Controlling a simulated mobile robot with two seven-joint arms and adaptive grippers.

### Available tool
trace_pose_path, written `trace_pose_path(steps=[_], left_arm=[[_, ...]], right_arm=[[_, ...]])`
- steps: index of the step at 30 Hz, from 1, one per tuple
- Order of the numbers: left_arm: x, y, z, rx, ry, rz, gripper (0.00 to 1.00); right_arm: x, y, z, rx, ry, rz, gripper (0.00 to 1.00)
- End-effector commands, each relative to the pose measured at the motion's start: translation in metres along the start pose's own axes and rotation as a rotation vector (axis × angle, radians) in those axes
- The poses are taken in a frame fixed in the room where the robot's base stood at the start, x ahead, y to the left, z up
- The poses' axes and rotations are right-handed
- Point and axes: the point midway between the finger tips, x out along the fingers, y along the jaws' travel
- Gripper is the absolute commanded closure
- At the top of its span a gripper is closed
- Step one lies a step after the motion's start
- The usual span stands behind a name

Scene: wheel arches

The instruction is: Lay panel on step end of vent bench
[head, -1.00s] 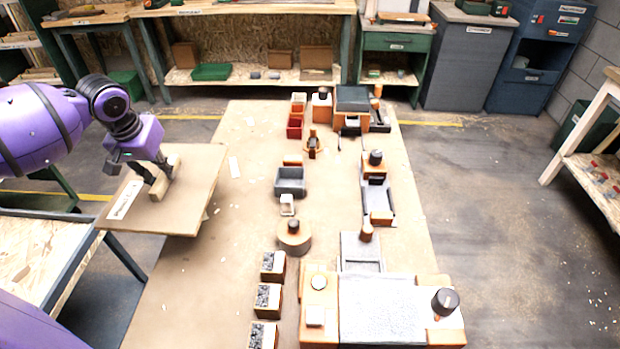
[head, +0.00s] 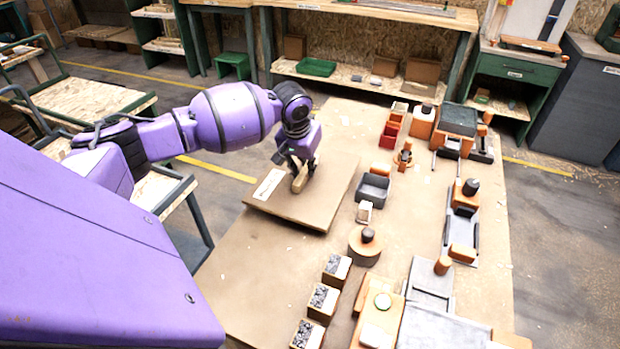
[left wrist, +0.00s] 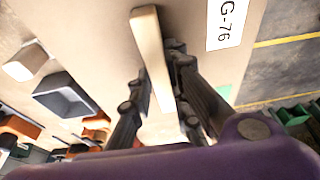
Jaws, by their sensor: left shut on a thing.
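The panel is a flat brown board (head: 325,206) with a pale wooden bar handle (head: 299,181) and a white label (head: 269,185) on top. In the head view it lies level over the left edge of the big table; I cannot tell whether it touches the tabletop. My left gripper (head: 302,168) is above the panel, shut on its handle. In the left wrist view the fingers (left wrist: 160,100) are on either side of the handle (left wrist: 150,45), and the label (left wrist: 235,22) reads "G-76". No bench is readably marked as the vent bench. My right gripper is not in view.
The big table (head: 415,160) carries a grey bin (head: 373,187), red bins (head: 390,133), boxes of grey stones (head: 322,300) and several orange and grey blocks. A long bench (head: 370,15) stands at the back, and a low wood-topped bench (head: 115,98) at the left. Floor shows at the right.

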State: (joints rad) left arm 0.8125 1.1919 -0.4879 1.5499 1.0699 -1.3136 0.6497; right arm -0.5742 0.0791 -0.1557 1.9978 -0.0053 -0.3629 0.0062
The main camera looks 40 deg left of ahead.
Motion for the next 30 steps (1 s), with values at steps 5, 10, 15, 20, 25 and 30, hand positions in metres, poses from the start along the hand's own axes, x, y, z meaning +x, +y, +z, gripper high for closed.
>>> trace_pose_path(steps=[5, 10, 15, 20, 25, 30], left_arm=[[0.006, 0.007, -0.004, 0.0, 0.005, 0.003, 1.0], [0.03, 0.009, 0.001, -0.001, 0.001, 0.0, 1.0], [0.041, 0.009, 0.004, -0.001, 0.005, 0.001, 1.0], [0.04, 0.009, 0.003, 0.0, 0.005, 0.001, 1.0], [0.044, 0.009, 0.005, -0.001, 0.002, 0.001, 0.81], [0.044, 0.009, 0.006, 0.0, 0.002, 0.001, 0.64]], right_arm=[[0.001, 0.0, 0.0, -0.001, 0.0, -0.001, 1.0], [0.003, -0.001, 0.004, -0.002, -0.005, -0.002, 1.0], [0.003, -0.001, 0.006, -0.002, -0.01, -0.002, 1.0], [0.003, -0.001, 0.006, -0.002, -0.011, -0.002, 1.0], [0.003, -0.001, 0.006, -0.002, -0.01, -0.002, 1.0], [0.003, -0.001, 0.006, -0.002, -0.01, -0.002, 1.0]])
